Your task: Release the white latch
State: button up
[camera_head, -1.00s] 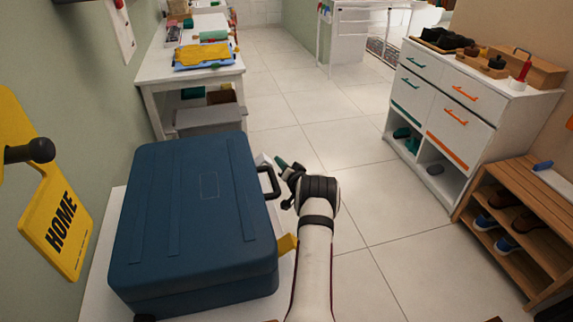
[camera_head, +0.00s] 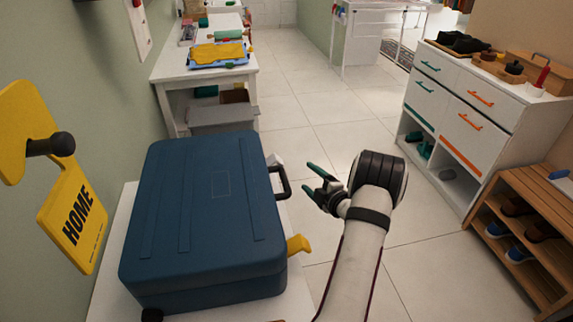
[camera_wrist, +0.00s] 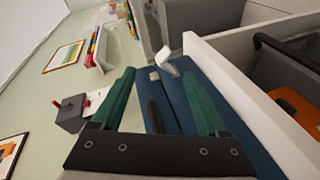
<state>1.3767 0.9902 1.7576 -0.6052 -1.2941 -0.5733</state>
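A closed blue suitcase (camera_head: 205,220) lies flat on a white surface at the left. The white latch (camera_head: 274,160) is at the far end of its right side, small and partly hidden in the head view. In the wrist view the white latch (camera_wrist: 172,61) sticks out from the suitcase's side, beyond the dark handle (camera_wrist: 154,116). A yellow latch (camera_head: 298,244) juts out at the near end of the same side. My gripper (camera_head: 309,178) has green fingers spread apart with nothing between them. It is right of the handle, clear of the suitcase.
A yellow HOME tag (camera_head: 72,218) hangs from a dark wall peg at the left. A white table (camera_head: 205,75) with items stands beyond the suitcase. A white drawer cabinet (camera_head: 455,115) and wooden shoe rack (camera_head: 525,215) are at the right. The tiled floor between is free.

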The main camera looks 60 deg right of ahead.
aim_at(283, 164)
jog(key=w+d+f+n, duration=0.1)
jog(key=w+n, duration=0.3)
jog(key=w+d+f+n, duration=0.1)
jog(key=w+d+n, duration=0.1)
jog(key=w+n, duration=0.1)
jog(key=w+d+f+n, duration=0.1)
jog(key=w+d+n, duration=0.1)
jog(key=w+n, duration=0.2)
jog(key=shift+w+d+f+n+y, duration=0.15)
jog(key=shift+w+f, duration=0.05)
jog(key=shift+w, duration=0.35)
jog(key=shift+w+d+f+n+y, duration=0.1)
jog(key=shift+w+f+n+y, duration=0.1)
jog(key=shift+w, duration=0.35)
grip_shut()
jog(key=shift+s+f+m, duration=0.15)
jog(key=shift+f+m, duration=0.25)
jog(key=shift+m, duration=0.05)
grip_release()
jog(key=shift+d, duration=0.1)
